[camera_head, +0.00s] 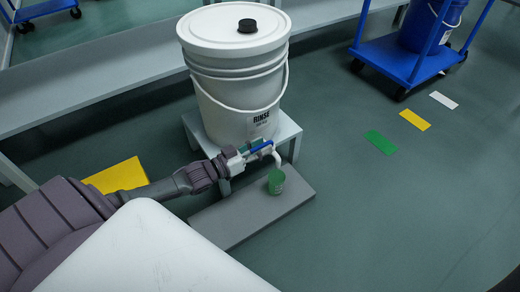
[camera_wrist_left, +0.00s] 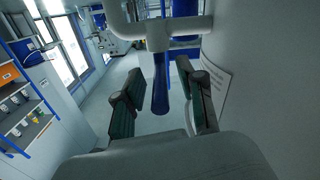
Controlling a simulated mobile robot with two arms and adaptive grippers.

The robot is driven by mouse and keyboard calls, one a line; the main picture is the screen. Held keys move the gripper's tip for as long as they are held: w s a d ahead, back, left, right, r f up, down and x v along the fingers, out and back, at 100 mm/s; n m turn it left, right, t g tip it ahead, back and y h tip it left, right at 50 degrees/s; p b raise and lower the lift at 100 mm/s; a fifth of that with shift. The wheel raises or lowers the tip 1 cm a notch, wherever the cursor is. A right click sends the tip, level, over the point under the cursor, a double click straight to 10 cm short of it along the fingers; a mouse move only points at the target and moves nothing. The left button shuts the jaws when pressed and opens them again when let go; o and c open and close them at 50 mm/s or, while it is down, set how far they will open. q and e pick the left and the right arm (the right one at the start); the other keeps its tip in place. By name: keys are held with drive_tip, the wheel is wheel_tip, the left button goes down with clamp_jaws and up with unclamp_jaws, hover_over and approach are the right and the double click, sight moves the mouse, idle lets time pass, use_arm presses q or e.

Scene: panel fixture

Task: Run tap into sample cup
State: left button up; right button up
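A white bucket (camera_head: 238,95) labelled RINSE stands on a small grey stand (camera_head: 290,130). Its white tap has a blue handle (camera_head: 262,146) and a spout (camera_head: 276,157) that bends down over a green sample cup (camera_head: 276,182). The cup stands upright on a low grey slab. I cannot tell whether anything flows. My left gripper (camera_head: 247,150) is at the tap. In the left wrist view, the fingers of my left gripper (camera_wrist_left: 162,100) are apart, with the blue handle (camera_wrist_left: 160,92) between them and gaps on both sides. My right gripper is not in view.
The grey slab (camera_head: 235,218) lies on the floor before the stand. A yellow panel (camera_head: 118,175) is left of it. A grey bench (camera_head: 90,85) runs behind. A blue cart (camera_head: 395,60) stands at back right. The floor at right is clear except for flat coloured markers (camera_head: 381,142).

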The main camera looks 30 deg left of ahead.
use_arm(q)
clamp_jaws()
idle(0.4)
